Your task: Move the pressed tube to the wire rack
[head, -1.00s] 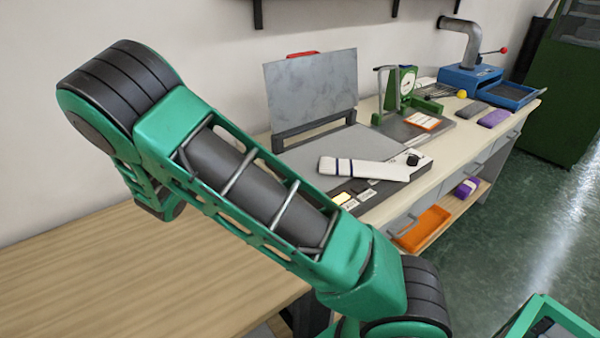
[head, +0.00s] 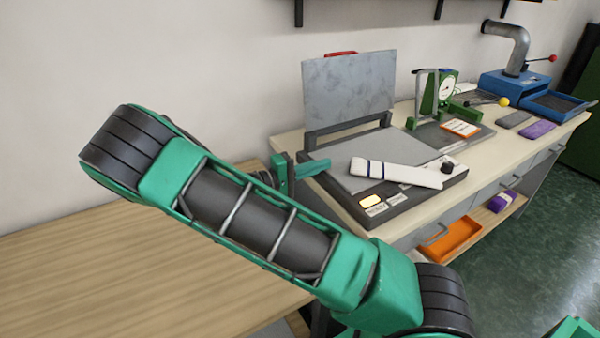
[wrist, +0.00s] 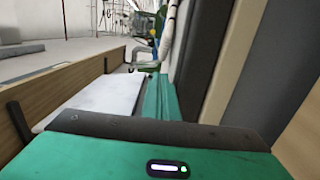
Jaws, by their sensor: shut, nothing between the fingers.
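The pressed tube (head: 394,173) is a flat white knit piece with dark blue stripes near its left end. It lies across the grey bed of the open press, its right end by a small black knob. My gripper (head: 316,168) is at the press's left side, left of the tube and apart from it. It is shut and empty. Dark thin bars (head: 478,99) behind the dial gauge may be the wire rack; they are too small to tell. In the wrist view, the gripper (wrist: 155,96) shows as a green bar past a dark pad.
The press's raised grey lid (head: 349,90) stands behind the bed. A green dial gauge (head: 446,88), a blue machine (head: 503,84) and folded grey and purple pieces (head: 537,130) stand further right. An orange tray (head: 453,239) is on the shelf below. The wooden table (head: 120,270) is clear.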

